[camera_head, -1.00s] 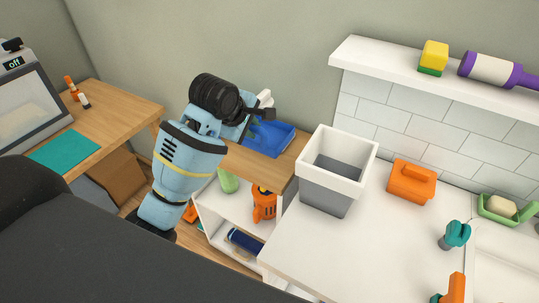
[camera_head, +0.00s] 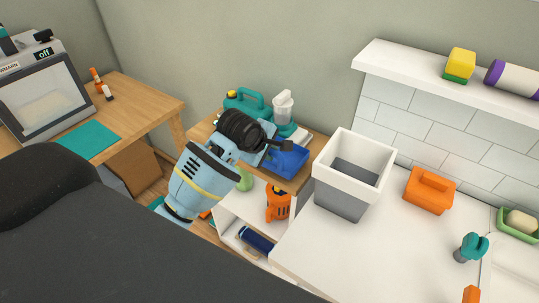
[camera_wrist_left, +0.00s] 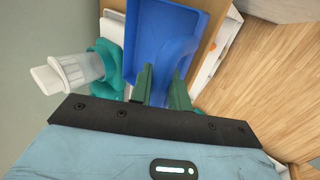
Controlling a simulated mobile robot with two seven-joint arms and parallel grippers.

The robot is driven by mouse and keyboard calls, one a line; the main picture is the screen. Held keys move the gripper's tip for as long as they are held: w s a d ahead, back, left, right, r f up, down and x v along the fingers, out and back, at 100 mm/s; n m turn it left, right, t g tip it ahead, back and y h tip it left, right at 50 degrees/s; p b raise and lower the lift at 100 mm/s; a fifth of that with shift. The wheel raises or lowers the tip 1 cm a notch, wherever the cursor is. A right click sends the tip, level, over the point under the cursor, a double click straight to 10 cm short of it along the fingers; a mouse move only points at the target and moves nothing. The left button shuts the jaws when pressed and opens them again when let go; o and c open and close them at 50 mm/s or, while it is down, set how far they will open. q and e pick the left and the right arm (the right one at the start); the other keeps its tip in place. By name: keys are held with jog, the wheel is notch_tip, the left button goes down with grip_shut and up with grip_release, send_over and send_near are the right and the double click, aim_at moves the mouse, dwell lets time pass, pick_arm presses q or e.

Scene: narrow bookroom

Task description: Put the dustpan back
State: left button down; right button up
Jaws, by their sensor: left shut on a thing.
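The blue dustpan (camera_head: 288,163) is at the right part of the wooden top (camera_head: 203,131) of the low white shelf unit. My left gripper (camera_head: 282,146) reaches over that top from the left. In the left wrist view the green fingers (camera_wrist_left: 163,88) are shut on the raised blue handle (camera_wrist_left: 178,55) of the dustpan (camera_wrist_left: 147,32). The pan extends away from the fingers. I cannot tell whether its underside touches the wood. My right gripper is not in view.
A teal caddy (camera_head: 248,101) and a clear bottle with a white top (camera_head: 284,108) stand behind the dustpan. A grey-and-white bin (camera_head: 342,202) stands close at the right on the white counter (camera_head: 365,255). An orange tool (camera_head: 278,203) and green bottle (camera_head: 244,180) sit on the shelf below.

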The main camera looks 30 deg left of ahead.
pick_arm(q)
jog(key=shift+f, duration=0.75)
jog(key=c, duration=1.3)
grip_release()
jog(key=shift+f, duration=0.1)
jog(key=v, duration=1.2)
